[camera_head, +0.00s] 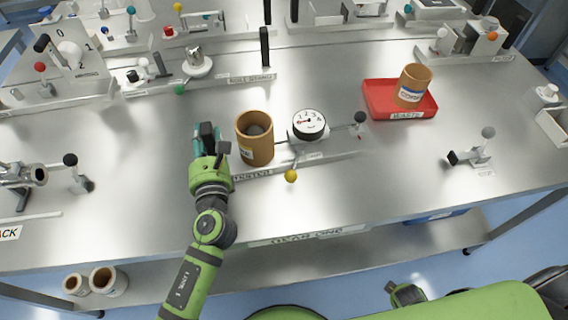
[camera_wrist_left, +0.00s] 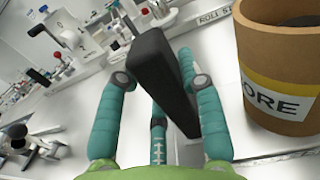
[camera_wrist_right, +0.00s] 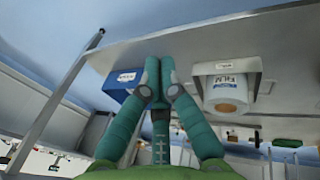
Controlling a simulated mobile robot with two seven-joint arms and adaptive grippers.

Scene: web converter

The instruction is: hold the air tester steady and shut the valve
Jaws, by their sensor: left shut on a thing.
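The air tester (camera_head: 330,150) is a low metal plate on the bench with a white dial gauge (camera_head: 310,124). A brown core (camera_head: 255,150) stands on it; the core also shows in the left wrist view (camera_wrist_left: 285,65). A yellow-ball lever (camera_head: 291,176) sticks out at its front and a black-knobbed lever (camera_head: 359,118) stands at its right end. I cannot tell which is the valve. My left gripper (camera_head: 206,135) is shut on a black upright handle (camera_wrist_left: 160,70) left of the core. My right gripper (camera_wrist_right: 155,75) is shut and empty, below the bench top.
A red tray (camera_head: 425,108) with another brown core (camera_head: 411,85) lies to the right. A small stand with a grey-ball lever (camera_head: 482,150) is farther right. Other fixtures line the back. Under the bench are a blue box (camera_wrist_right: 122,80) and a white roll (camera_wrist_right: 225,90).

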